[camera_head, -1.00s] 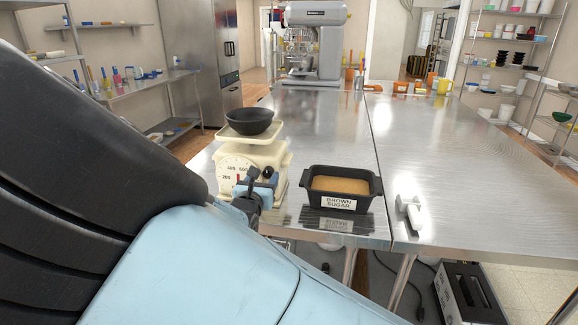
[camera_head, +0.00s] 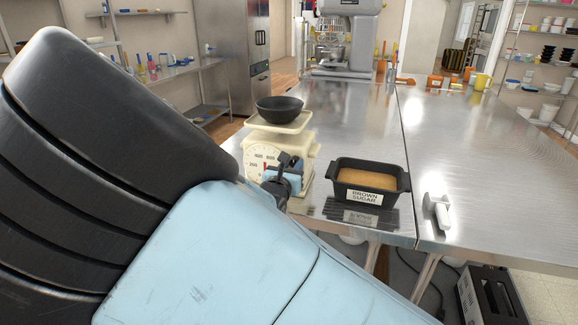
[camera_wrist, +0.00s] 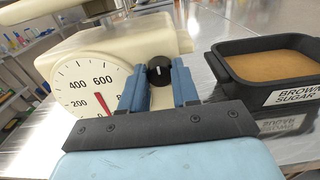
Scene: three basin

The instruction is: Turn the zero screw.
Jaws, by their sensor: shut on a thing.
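The cream scale (camera_head: 300,150) stands at the table's front edge with a dark bowl (camera_head: 279,109) on its tray. It fills the left of the wrist view (camera_wrist: 125,43). Its round white dial (camera_wrist: 85,85) has a red needle near the bottom, tilted slightly left of upright. The zero screw (camera_wrist: 159,72), a small black knob with a white mark, sits right of the dial. My gripper (camera_wrist: 160,82) is shut on the zero screw, one blue finger on each side. In the head view my gripper (camera_head: 284,178) covers part of the scale's front.
A black tub of brown sugar (camera_head: 343,174) stands right of the scale, close to my gripper. A white-handled tool (camera_head: 438,211) lies farther right. A mixer (camera_head: 345,40) stands at the back. The metal table (camera_head: 350,115) is clear between.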

